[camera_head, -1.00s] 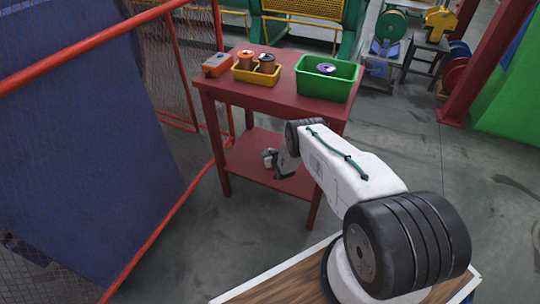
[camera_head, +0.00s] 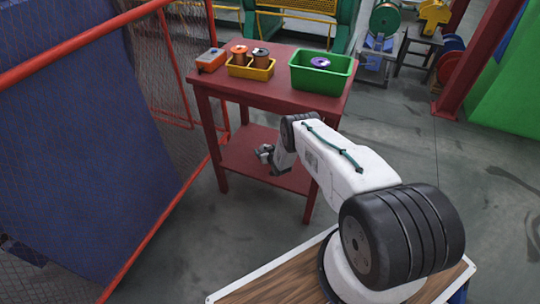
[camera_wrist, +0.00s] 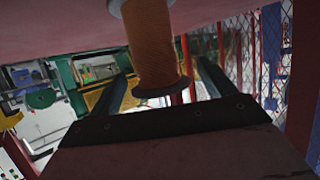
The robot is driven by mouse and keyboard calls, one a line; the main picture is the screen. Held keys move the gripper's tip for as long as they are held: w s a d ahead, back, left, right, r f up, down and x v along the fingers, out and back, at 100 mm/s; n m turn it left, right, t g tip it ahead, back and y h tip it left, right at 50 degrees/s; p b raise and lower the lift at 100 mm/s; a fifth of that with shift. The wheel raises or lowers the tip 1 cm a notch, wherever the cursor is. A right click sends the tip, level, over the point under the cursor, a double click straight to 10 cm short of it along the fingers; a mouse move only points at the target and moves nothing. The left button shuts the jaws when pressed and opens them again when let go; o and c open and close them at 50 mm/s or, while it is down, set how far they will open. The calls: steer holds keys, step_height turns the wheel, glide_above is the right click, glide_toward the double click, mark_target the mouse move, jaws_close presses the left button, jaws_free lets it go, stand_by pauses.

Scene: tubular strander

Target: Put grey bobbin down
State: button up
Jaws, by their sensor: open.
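In the wrist view a bobbin (camera_wrist: 152,45) with orange-brown winding and a dark grey flange is between the two spread fingers of my gripper (camera_wrist: 160,85). Its other flange is partly cut off at the top of the picture, by a reddish surface. I cannot tell whether a finger touches it. In the head view my gripper (camera_head: 265,153) is low, at the lower shelf (camera_head: 240,158) of the red table (camera_head: 255,93). The bobbin is too small to make out there.
A red-framed mesh fence (camera_head: 175,60) stands left of the table. Open floor (camera_head: 400,150) lies to the right.

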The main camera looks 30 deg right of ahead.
steer(key=v, duration=1.1)
steer(key=shift+s, duration=0.25)
steer(key=shift+a, duration=0.1)
